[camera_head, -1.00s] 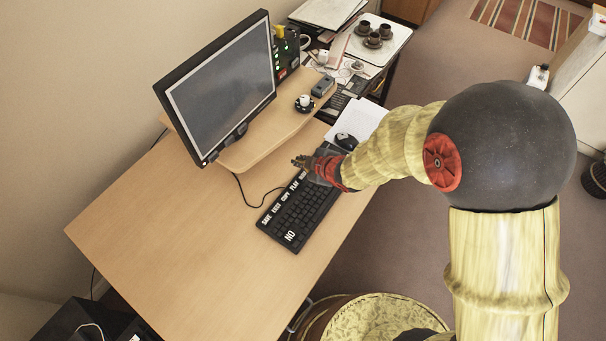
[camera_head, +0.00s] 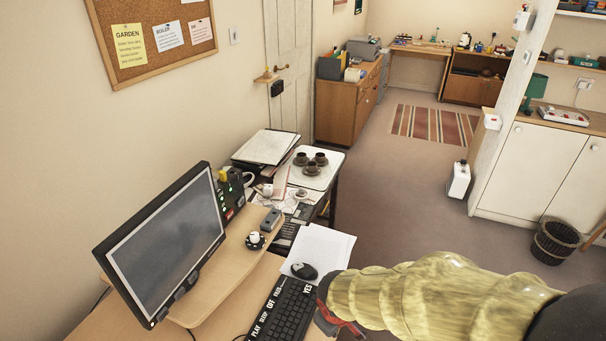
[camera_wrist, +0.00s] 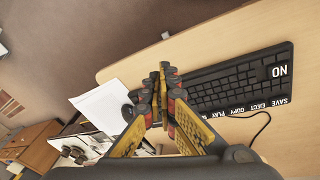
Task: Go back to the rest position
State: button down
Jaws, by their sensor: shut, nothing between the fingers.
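My gripper (camera_wrist: 158,80) is shut and empty in the wrist view, its yellow and dark fingers together over the desk near the keyboard. In the head view my arm comes in from the lower right, and only a red part near the gripper shows beside the keyboard (camera_head: 282,312); the fingertips are hidden there. The black keyboard also shows in the wrist view (camera_wrist: 225,82), with a NO key at one end. It lies on the wooden desk (camera_wrist: 220,45).
A monitor (camera_head: 165,250) stands on the desk at left. A mouse (camera_head: 304,271) and white paper (camera_head: 325,245) lie beyond the keyboard. A side table (camera_head: 328,178) holds several dark cups. A waste basket (camera_head: 555,243) stands at right. The carpet (camera_head: 410,215) between is clear.

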jog(key=s+d+r+m+t, duration=0.1)
jog(key=s+d+r+m, duration=0.2)
jog(key=r, duration=0.4)
jog(key=s+d+r+m, duration=0.2)
jog(key=s+d+r, duration=0.2)
jog(key=r, duration=0.4)
jog(key=s+d+r+m+t, duration=0.1)
jog(key=s+d+r+m, duration=0.2)
jog(key=r, duration=0.5)
jog(key=shift+s+d+m+t, duration=0.3)
jog(key=shift+s+d, duration=0.45)
jog(key=shift+s, duration=0.15)
